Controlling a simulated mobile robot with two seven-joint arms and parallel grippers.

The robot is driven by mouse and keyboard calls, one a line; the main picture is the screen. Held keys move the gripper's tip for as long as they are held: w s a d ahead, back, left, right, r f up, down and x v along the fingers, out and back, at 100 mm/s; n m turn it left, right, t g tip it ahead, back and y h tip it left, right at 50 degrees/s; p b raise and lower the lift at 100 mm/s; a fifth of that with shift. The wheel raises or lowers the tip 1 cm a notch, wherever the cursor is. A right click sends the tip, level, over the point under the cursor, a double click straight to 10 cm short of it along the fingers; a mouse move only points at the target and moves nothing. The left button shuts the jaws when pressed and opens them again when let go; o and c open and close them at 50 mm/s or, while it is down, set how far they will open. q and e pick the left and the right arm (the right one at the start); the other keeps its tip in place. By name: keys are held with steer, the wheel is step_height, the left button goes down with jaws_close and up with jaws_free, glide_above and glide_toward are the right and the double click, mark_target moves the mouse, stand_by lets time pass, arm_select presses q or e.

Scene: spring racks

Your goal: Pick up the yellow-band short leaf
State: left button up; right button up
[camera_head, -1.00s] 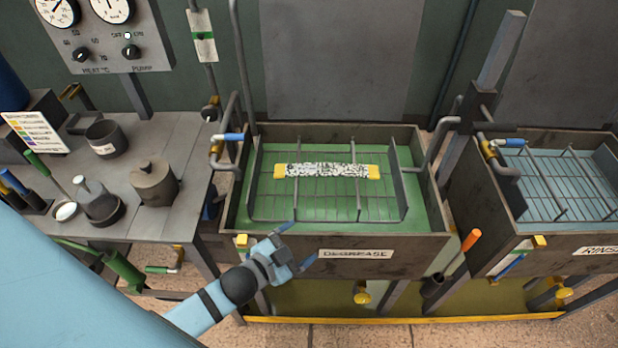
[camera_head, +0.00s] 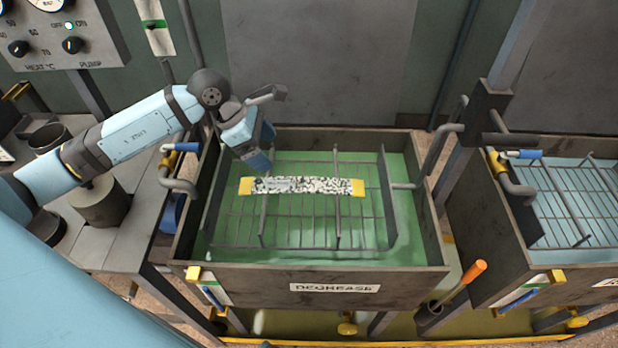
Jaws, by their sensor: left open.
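The yellow-band short leaf (camera_head: 302,186) is a flat bar with a speckled black-and-white middle and a yellow band at each end. It lies across the wire rack (camera_head: 290,225) in the green DEGREASE tank (camera_head: 330,283). My left gripper (camera_head: 265,158) is open and points down over the tank's back left part. In the picture it is just above the leaf's left end and appears apart from it. I cannot tell its height over the leaf. My right gripper is not in view.
The tank's dark walls and the rack's upright side bars surround the leaf. A blue-handled valve (camera_head: 184,147) and pipe stand at the tank's left. The rinse tank (camera_head: 575,205) is at the right. A bench (camera_head: 110,245) with pots is at the left.

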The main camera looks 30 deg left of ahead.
arm_select(q)
glide_toward(300, 183)
steer(key=p+x, duration=0.1)
steer(key=x, duration=0.2)
steer(key=shift+s+f, duration=0.15)
steer(key=shift+f, duration=0.1)
steer(key=shift+p+x, duration=0.5)
steer(key=shift+x, duration=2.35)
steer(key=shift+d+r, duration=0.15)
steer(key=shift+r, duration=0.05)
steer(key=c, duration=1.3)
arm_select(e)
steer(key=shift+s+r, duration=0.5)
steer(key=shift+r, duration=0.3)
